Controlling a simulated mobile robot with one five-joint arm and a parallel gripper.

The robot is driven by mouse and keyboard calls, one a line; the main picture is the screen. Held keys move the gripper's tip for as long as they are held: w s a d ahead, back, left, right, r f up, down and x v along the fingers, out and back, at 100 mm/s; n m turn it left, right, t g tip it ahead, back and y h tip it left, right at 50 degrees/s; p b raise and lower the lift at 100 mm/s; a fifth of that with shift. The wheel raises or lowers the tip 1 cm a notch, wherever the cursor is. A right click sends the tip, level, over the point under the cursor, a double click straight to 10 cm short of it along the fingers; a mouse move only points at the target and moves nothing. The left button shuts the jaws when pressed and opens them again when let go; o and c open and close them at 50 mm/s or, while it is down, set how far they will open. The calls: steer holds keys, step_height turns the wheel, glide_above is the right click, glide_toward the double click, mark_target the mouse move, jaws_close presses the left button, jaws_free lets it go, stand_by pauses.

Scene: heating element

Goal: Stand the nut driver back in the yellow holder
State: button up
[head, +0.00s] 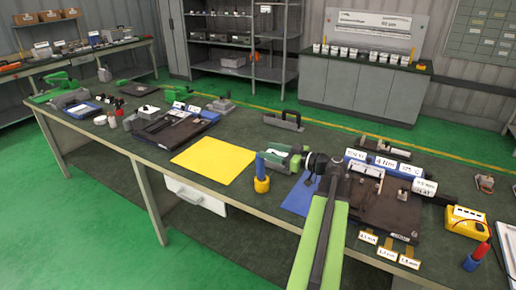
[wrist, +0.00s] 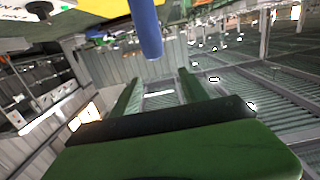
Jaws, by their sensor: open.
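The nut driver's blue handle (head: 260,166) stands upright in the yellow holder (head: 262,185) at the bench's front edge, right of the yellow mat. Its lower end is hidden inside the holder. My gripper (head: 270,158) is just right of the handle, at about the height of its top. In the wrist view, which looks upside down, the open green fingers of my gripper (wrist: 160,78) have nothing between them. The blue handle (wrist: 146,28) hangs from the top there, its free end close to the fingertips. I see no contact.
The yellow mat (head: 214,160) lies flat and bare left of the holder. A blue mat (head: 299,197) and a dark tray (head: 385,215) with labelled parts lie to the right. A red and blue tool (head: 477,257) and a yellow box (head: 467,222) are at the far right.

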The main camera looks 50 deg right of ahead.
steer(key=v, duration=0.5)
steer(key=shift+s+d, duration=0.1)
steer(key=shift+s, duration=0.25)
steer(key=shift+w, duration=0.1)
steer(key=w+a+n+g+y+p, duration=0.2)
steer(key=w+a+n+y, duration=0.25)
steer(key=w+a, duration=1)
steer(key=w+a+f+n+g+y, duration=0.1)
steer(key=w+a+f+g, duration=0.15)
steer(key=a, duration=0.85)
steer(key=w+a+f+n+g+y, duration=0.1)
steer(key=w+a+n+g+y, duration=0.2)
steer(key=a, duration=0.8)
steer(key=s+a+f+m+g+h+p, duration=0.1)
steer(key=s+a+f+g+h, duration=0.2)
steer(key=a, duration=0.4)
steer(key=s+a+f+g+h, duration=0.1)
steer(key=a+f+g, duration=0.2)
steer(key=a+f, duration=0.35)
steer(key=s+a+f+m+g+h+p, duration=0.1)
steer(key=s+a+f+g+h, duration=0.15)
steer(key=a, duration=0.55)
steer(key=s+d+f+m+h, duration=0.2)
steer(key=d+m+h, duration=0.4)
steer(key=d+m, duration=0.3)
steer(key=shift+s+f+g, duration=0.25)
steer(key=shift+f+g, duration=0.15)
steer(key=shift+f, duration=0.2)
